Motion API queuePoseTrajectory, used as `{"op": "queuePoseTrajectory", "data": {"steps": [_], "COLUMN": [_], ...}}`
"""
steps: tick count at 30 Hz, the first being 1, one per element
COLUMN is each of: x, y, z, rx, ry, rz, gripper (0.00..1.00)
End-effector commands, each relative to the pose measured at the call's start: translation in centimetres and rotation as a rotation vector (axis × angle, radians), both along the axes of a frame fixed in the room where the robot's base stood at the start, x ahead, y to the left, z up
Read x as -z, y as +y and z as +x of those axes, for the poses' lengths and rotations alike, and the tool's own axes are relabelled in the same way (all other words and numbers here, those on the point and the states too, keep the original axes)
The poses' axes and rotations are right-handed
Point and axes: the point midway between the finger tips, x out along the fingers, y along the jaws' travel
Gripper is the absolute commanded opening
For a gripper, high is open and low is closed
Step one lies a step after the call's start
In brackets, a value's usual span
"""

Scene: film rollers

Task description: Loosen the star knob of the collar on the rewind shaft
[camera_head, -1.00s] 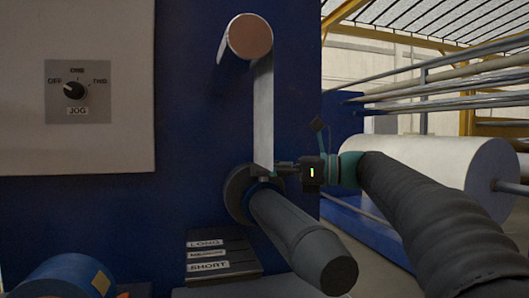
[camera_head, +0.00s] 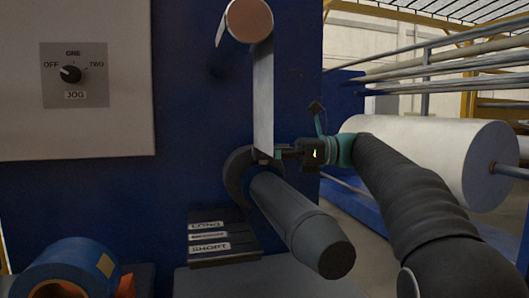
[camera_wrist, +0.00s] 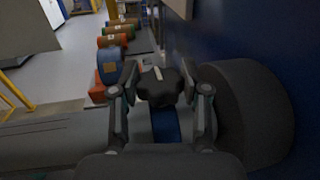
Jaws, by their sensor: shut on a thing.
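The black star knob (camera_wrist: 160,86) sits between my fingers in the wrist view, and my gripper (camera_wrist: 160,92) is shut on it. In the head view, my gripper (camera_head: 282,154) reaches in from the right at the top of the collar (camera_head: 240,172). The grey rewind shaft (camera_head: 300,222) sticks out toward the camera below it. The knob is hidden there by the fingers and the film strip.
A film strip (camera_head: 263,100) hangs from a roller (camera_head: 248,20) just above my gripper. A rack labelled LONG and SHORT (camera_head: 218,238) lies below left. A blue roll (camera_head: 72,268) stands at the lower left. A jog switch panel (camera_head: 74,75) is on the wall.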

Motion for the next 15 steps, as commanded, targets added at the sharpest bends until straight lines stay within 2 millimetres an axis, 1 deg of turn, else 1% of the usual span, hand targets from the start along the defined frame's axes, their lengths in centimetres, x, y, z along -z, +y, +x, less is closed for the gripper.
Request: {"op": "queuePoseTrajectory", "data": {"steps": [1,2,3,4,12,15], "x": [0.02,0.02,0.02,0.02,0.00,0.01], "y": [0.01,0.01,0.01,0.01,-0.02,-0.41], "z": [0.00,0.00,-0.01,0.00,0.00,0.08], "rx": [0.000,0.000,0.000,0.000,0.001,0.001], "ry": [0.001,0.001,0.001,0.001,0.000,0.001], "rz": [0.000,0.000,0.000,0.000,0.000,0.000], "gripper": [0.53,0.61,0.71,0.72,0.72,0.72]}}
